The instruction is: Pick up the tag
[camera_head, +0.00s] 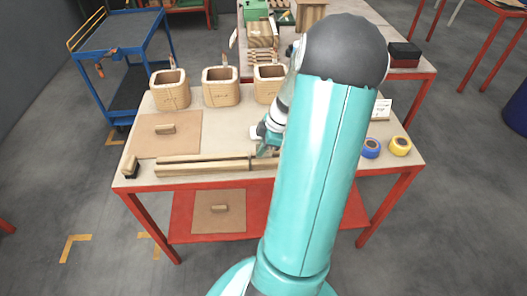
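A small white card with dark marks (381,108), which looks like the tag, is at the right back of the red-framed table (400,172). My arm partly blocks the view near it. My gripper (267,150) is over the middle of the table, well left of the card and apart from it. It is close to the long wooden bars (205,166). The gripper is small and partly covered by my arm, so I cannot tell whether its fingers are open or shut.
A flat board with a handle (165,143) lies at the left, and a brush (130,167) at the front left corner. Blue tape (371,148) and yellow tape (400,146) lie at the right. A blue cart (117,65) stands behind left.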

